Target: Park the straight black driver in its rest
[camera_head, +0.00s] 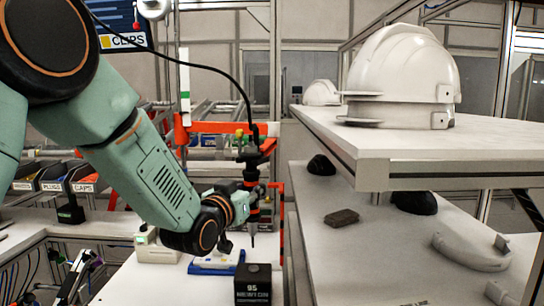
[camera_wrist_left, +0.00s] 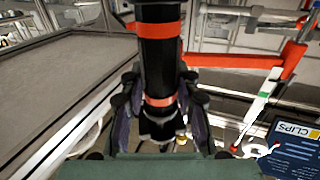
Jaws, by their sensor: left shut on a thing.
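The straight black driver (camera_head: 253,190) with orange bands hangs upright, its thin bit pointing down, and a black cable runs up from its top. My left gripper (camera_head: 244,192) is shut on its body. In the left wrist view the driver (camera_wrist_left: 159,55) stands between the two fingers of my left gripper (camera_wrist_left: 158,105). An orange-red frame (camera_head: 215,127) stands behind the driver, with an upright orange post (camera_head: 282,235) to its right. I cannot tell which part is the rest. My right gripper is not in view.
A black box marked 95 (camera_head: 253,284) and a blue-and-white tray (camera_head: 214,262) are below the driver on the white bench. A raised shelf (camera_head: 420,138) with white helmet shells (camera_head: 402,72) is on the right. Labelled bins (camera_head: 84,187) stand at the left.

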